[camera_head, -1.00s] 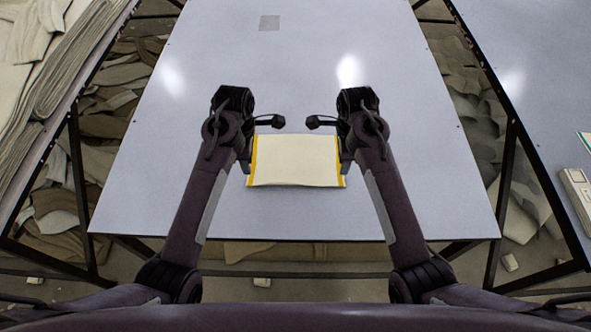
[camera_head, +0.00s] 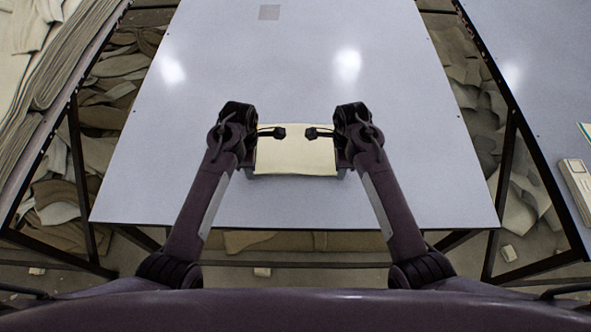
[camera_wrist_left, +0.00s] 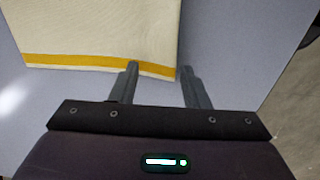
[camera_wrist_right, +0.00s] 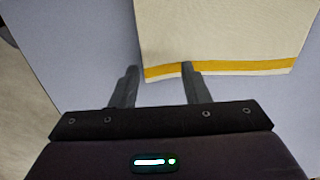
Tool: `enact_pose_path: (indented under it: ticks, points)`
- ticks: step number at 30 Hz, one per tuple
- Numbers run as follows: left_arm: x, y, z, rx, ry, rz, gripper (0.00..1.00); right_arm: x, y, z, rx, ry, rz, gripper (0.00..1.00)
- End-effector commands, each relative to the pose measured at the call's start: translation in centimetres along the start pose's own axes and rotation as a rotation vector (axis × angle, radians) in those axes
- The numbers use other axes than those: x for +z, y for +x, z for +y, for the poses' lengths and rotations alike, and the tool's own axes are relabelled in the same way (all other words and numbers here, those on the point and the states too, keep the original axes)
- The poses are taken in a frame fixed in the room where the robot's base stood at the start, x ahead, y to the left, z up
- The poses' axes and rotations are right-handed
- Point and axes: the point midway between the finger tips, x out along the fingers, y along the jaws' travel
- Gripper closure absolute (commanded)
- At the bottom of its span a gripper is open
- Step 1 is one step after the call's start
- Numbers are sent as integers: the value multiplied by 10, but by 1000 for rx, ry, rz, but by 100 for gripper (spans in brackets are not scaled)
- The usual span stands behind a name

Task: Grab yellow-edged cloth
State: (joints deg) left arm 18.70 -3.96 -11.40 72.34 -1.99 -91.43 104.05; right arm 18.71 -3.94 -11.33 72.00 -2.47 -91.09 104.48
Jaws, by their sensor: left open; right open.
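A cream cloth (camera_head: 295,152) lies flat on the grey table between my two grippers. Its yellow edge stripes are hidden behind my grippers in the head view. One yellow-striped edge shows in the left wrist view (camera_wrist_left: 85,61), the other in the right wrist view (camera_wrist_right: 235,70). My left gripper (camera_wrist_left: 158,74) is open at a corner of its edge; one finger overlaps the stripe and the other is beyond the cloth. My right gripper (camera_wrist_right: 159,74) is open at a corner of the opposite edge, one finger over the stripe, the other just outside. Finger height above the cloth is unclear.
A stack of cloths (camera_head: 60,60) is at the left. Another table (camera_head: 530,60) at the right holds a pale box (camera_head: 576,187).

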Motion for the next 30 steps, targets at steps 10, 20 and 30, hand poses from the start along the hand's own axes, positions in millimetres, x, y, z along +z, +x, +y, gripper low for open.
enact_pose_path:
  ticks: [10, 20, 30]
  points:
    - [0, 9, 0, 0, 0, 0, 58, 0, 9, 0, 1, 0, 0, 58]
    - [0, 12, 0, 0, 0, 0, 58, 0, 10, 0, 2, -1, 0, 58]
    - [0, 13, -1, -2, 0, 0, 77, 0, 11, 1, 3, -1, 1, 76]
